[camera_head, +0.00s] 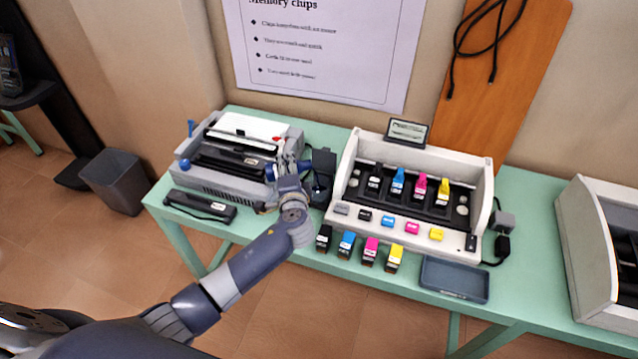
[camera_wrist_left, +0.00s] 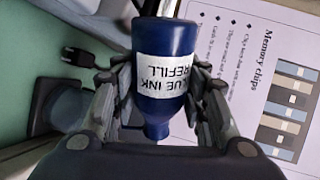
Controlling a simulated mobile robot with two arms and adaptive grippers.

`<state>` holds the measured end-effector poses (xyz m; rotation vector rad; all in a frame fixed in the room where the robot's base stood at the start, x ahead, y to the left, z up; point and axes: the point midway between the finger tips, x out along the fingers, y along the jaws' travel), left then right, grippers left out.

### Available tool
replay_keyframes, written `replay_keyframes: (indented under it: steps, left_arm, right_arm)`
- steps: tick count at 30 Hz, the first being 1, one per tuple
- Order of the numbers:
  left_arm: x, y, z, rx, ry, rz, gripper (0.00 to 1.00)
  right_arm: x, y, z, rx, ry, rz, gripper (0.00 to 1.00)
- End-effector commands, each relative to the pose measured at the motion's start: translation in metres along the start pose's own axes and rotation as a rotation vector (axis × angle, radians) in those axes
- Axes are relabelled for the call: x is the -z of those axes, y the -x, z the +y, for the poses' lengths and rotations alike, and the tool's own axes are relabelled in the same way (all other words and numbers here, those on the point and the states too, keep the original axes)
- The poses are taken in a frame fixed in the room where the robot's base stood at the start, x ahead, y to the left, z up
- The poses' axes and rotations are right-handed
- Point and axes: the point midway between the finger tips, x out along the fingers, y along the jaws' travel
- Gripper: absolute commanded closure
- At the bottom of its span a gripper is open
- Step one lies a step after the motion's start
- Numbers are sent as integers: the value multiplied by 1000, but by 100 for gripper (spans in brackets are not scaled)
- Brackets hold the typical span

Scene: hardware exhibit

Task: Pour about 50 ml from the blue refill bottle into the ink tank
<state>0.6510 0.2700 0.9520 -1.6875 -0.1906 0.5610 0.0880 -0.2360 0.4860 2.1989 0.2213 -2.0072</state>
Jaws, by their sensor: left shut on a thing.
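My left gripper (camera_head: 288,168) is shut on the blue refill bottle (camera_wrist_left: 165,55), which sits between its fingers in the left wrist view. The bottle is dark blue with a white label reading "BLUE INK REFILL", upside down in that view. Its narrower end points to the bottom of that picture. In the head view the gripper is over the right side of the grey printer, and the bottle is hard to make out there. I cannot tell for sure which thing is the ink tank. My right gripper is not in view.
The grey printer (camera_head: 225,183) stands left on the green table (camera_head: 350,268). A white open printer (camera_head: 482,205) holds several coloured cartridges, with more cartridges (camera_head: 371,250) in front. A black box (camera_head: 322,170) stands beside my gripper. A dark tray (camera_head: 455,278) lies front right.

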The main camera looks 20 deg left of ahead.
Motion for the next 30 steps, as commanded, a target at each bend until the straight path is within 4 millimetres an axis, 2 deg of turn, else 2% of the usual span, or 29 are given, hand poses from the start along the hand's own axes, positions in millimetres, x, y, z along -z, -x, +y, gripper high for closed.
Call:
replay_keyframes:
  steps: [1, 3, 7, 14, 30]
  left_arm:
    - [-4, 0, -1, 5, 100, 28, 86]
    - [-9, 2, -6, 4, 194, 53, 86]
    - [-8, 3, -8, 2, 233, 64, 86]
    - [-6, 3, -12, 4, 349, 94, 86]
    - [-5, 4, -15, 5, 359, 97, 86]
  right_arm:
    - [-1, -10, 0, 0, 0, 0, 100]
    - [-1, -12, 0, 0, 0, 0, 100]
    - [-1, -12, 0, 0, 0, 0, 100]
    - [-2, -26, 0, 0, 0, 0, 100]
    - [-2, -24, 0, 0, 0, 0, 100]
